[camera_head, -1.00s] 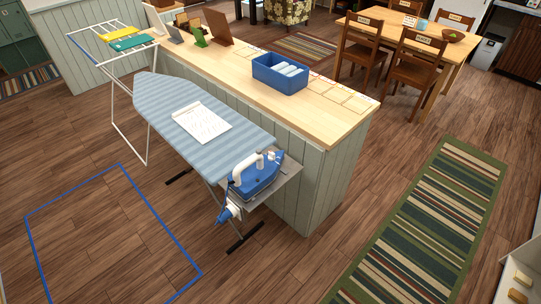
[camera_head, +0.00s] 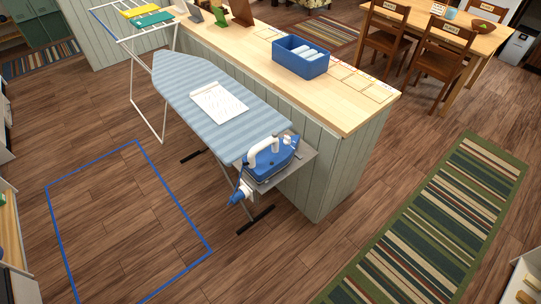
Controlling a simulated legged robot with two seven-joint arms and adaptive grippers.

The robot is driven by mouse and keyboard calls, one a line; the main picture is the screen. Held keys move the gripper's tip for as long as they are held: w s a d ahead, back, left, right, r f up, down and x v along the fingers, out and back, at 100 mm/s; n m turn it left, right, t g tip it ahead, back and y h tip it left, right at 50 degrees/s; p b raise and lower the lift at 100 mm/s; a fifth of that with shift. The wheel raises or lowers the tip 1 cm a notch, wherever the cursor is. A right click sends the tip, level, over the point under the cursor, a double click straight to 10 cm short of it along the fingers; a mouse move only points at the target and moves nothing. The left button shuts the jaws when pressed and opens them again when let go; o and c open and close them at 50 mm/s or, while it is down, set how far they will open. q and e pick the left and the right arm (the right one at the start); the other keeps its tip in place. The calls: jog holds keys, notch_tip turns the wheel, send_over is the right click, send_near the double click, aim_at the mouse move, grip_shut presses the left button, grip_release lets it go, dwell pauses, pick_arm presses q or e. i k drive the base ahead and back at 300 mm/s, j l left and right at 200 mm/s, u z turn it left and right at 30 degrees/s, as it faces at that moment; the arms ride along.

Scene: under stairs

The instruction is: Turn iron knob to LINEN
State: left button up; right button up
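A blue and white iron (camera_head: 271,158) sits on the metal rest at the near end of the ironing board (camera_head: 232,105), in the head view. The board has a striped light blue cover. A blue and white part (camera_head: 240,194) sticks out at the iron's lower left; I cannot tell whether it is the knob. The LINEN mark is too small to read. A white sheet with writing (camera_head: 219,102) lies on the board. Neither of my grippers is in view.
A wooden counter (camera_head: 345,113) with a blue bin (camera_head: 301,57) runs behind the board. A drying rack (camera_head: 148,62) stands at the upper left. A blue floor outline (camera_head: 62,240) encloses clear floor left of the board. A striped rug (camera_head: 437,220) lies at the right.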

aim_at(286, 140)
jog(key=i+l+u, duration=0.55)
jog(key=i+l, duration=0.2)
